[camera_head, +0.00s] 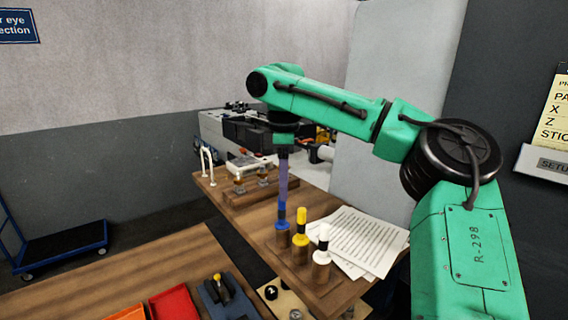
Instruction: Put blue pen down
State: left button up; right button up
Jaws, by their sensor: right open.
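My right gripper (283,148) points straight down at the end of my green right arm, above the wooden pen stand (319,291). It is open. The blue pen (282,215) stands upright in the left end of the stand, directly below the gripper. A pale purple upright shaft (283,177) shows between the gripper and the pen; I cannot tell what it belongs to. A yellow pen (300,239) and a white pen (322,243) stand upright beside the blue one, to the right. My left gripper is not in view.
Printed sheets (357,240) lie right of the stand. A wooden rack (237,198) with small parts is behind it. A blue trolley (62,247) stands at left.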

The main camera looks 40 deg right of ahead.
notch_tip(320, 180, up, 8)
jog(key=p, duration=0.1)
jog(key=shift+f, duration=0.2)
jog(key=shift+a+f, duration=0.1)
